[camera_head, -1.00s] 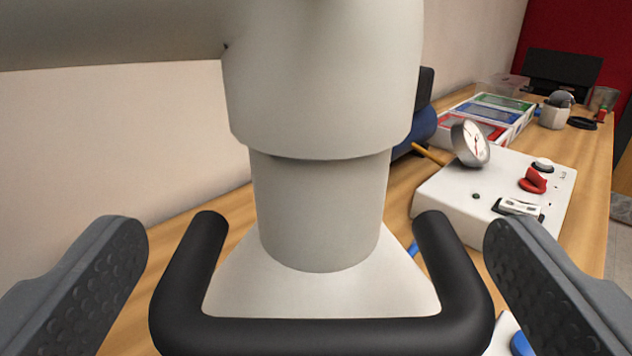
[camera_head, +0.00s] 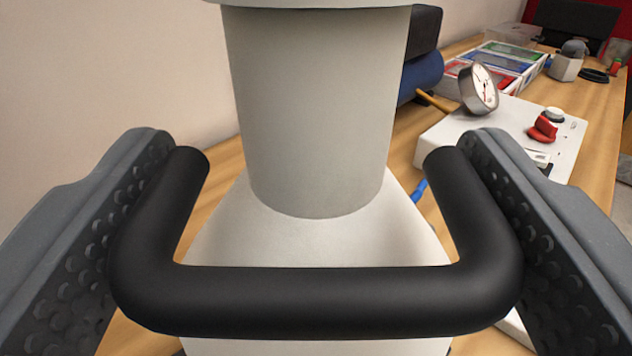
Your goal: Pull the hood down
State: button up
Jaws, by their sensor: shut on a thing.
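The hood is a pale grey extraction hood with a round tube (camera_head: 312,110) and a flared skirt (camera_head: 315,240) below it. A black U-shaped handle (camera_head: 315,300) stands out at its front, close to the camera. My gripper (camera_head: 318,240) has one dark grey finger at each side of the handle. Both textured finger pads touch the handle's outer sides, so the gripper is shut on it across its width. What lies under the hood is hidden.
A white control box (camera_head: 510,130) with a round gauge (camera_head: 479,90) and a red knob (camera_head: 543,129) stands right of the hood on the wooden table (camera_head: 597,115). Behind are a tray with coloured compartments (camera_head: 500,62) and a blue cylinder (camera_head: 422,75). A pale wall (camera_head: 110,70) is at left.

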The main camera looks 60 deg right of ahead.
notch_tip(320, 180, down, 4)
jog(key=shift+f+b, duration=0.25)
jog(key=shift+b, duration=0.3)
jog(key=shift+r, duration=0.1)
jog(key=o, duration=1.4)
jog(key=shift+a, duration=0.15)
jog(key=v, duration=1.3)
jog(key=shift+a+b, duration=0.2)
jog(key=shift+b, duration=0.2)
jog(key=shift+s, duration=0.1)
